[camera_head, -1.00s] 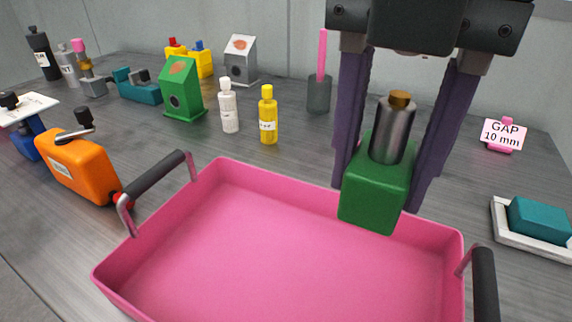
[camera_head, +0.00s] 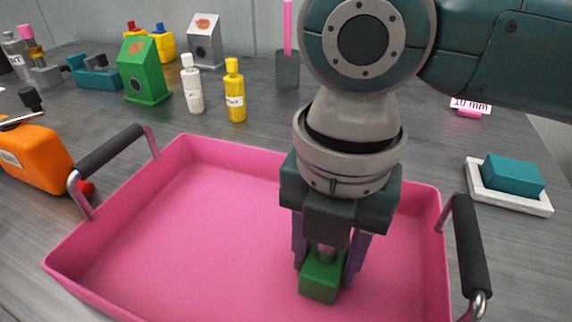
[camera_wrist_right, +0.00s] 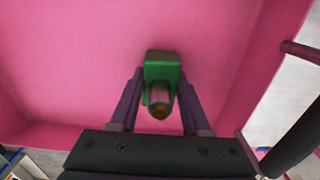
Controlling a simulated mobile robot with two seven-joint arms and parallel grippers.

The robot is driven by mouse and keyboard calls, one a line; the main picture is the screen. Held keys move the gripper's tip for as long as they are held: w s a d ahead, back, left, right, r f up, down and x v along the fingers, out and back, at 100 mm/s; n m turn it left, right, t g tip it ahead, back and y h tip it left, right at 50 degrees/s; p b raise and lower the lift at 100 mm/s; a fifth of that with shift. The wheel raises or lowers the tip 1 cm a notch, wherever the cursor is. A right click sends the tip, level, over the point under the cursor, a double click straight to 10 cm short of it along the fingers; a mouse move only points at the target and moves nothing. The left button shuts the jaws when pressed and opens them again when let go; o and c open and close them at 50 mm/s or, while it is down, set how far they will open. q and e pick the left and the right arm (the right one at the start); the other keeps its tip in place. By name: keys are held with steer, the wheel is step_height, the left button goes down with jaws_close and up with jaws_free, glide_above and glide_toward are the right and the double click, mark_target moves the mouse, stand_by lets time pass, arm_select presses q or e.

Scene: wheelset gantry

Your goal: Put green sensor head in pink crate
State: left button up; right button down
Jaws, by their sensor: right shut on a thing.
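The green sensor head (camera_head: 321,281) is a green block with a metal cylinder on top. My right gripper (camera_head: 329,262) is shut on it, with purple fingers on both sides, inside the outline of the pink crate (camera_head: 190,215). In the right wrist view the sensor head (camera_wrist_right: 162,68) sits between the fingers of my right gripper (camera_wrist_right: 158,100), over the pink crate floor (camera_wrist_right: 80,60). I cannot tell whether its base touches the floor. The crate is otherwise empty where it shows. My left gripper is not in view.
The crate has dark handles at left (camera_head: 110,150) and right (camera_head: 470,245). An orange container (camera_head: 32,155) stands left of it. White (camera_head: 193,88) and yellow (camera_head: 235,95) bottles stand behind. A teal block (camera_head: 513,174) lies in a white tray at right.

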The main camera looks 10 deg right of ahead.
steer(key=shift+f, duration=0.1)
steer(key=shift+c, duration=1.8)
jaws_free()
step_height(320, 180, up, 12)
steer(key=shift+r+p, duration=0.2)
steer(key=shift+p, duration=0.95)
